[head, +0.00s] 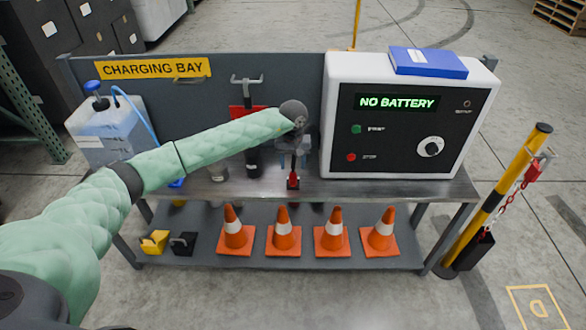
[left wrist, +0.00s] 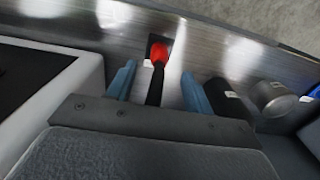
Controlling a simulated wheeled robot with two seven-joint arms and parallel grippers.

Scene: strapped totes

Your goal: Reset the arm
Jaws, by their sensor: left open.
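My left arm in pale green covering reaches across the bench in the head view. Its gripper (head: 293,160) is open above the bench top, in front of the back panel and left of the white charger (head: 337,130). A small black lever with a red knob (head: 293,182) stands just below it. In the left wrist view, the two blue fingers of my gripper (left wrist: 158,74) are apart, with the lever with its red end (left wrist: 158,52) showing between them. I cannot tell whether the fingers touch it. My right gripper is not in view.
The charger reads "NO BATTERY" and carries a blue book (head: 428,62). A jug with a blue cap (head: 105,130) stands at the left. Several orange cones (head: 283,235) stand on the lower shelf. A yellow and black post (head: 497,200) stands at the right. Floor in front is clear.

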